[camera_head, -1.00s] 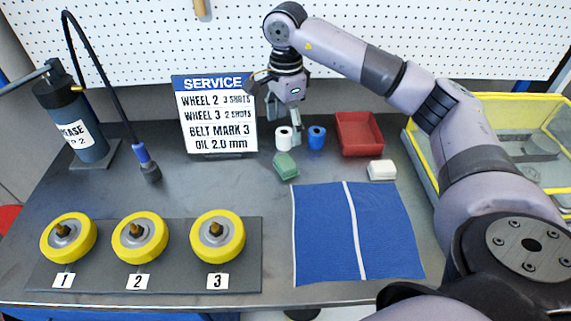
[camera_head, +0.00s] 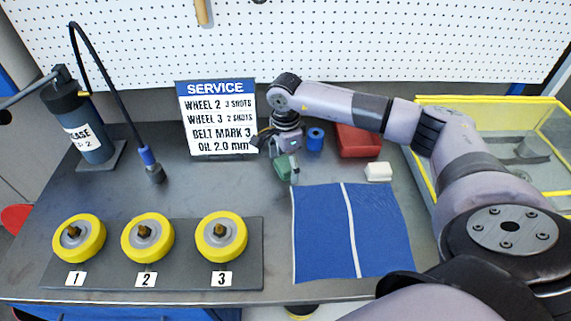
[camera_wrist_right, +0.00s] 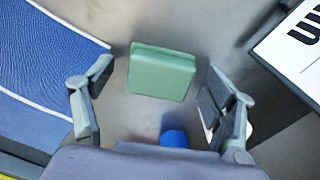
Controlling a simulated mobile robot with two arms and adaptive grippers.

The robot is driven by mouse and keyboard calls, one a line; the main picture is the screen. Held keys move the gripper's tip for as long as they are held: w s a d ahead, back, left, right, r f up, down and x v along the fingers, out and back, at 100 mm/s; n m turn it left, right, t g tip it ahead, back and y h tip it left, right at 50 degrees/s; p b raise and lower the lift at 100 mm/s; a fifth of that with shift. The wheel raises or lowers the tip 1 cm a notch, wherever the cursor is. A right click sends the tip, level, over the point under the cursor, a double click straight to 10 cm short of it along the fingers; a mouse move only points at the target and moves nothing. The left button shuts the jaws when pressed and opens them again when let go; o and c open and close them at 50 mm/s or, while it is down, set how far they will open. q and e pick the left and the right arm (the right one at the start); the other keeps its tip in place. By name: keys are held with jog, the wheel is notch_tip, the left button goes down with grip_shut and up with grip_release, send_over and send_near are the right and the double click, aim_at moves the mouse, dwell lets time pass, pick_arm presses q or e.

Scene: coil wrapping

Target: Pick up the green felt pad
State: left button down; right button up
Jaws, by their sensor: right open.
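The green felt pad (camera_head: 283,170) lies on the grey table, just behind the blue cloth's upper left corner. My right gripper (camera_head: 286,160) is low over it and partly hides it in the head view. In the right wrist view the green pad (camera_wrist_right: 162,75) sits upper middle, between the two spread fingers of my right gripper (camera_wrist_right: 157,84), with a gap on each side. The fingers are open and hold nothing. My left gripper is not in view.
The blue cloth (camera_head: 385,235) lies in front, with a white block (camera_head: 378,172) behind it. A blue roll (camera_head: 315,139) and red tray (camera_head: 358,141) stand behind the gripper. The service sign (camera_head: 217,118) is to the left. Three yellow wheels (camera_head: 221,237) sit front left.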

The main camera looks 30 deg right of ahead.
aim_at(285, 163)
jog(key=shift+c, duration=0.3)
jog(key=c, duration=1.2)
jog(key=shift+c, duration=0.2)
jog(key=shift+r, duration=0.15)
jog(key=shift+r, duration=0.6)
notch_tip(285, 163, up, 19)
jog(key=b, duration=0.3)
jog(key=shift+f, duration=0.2)
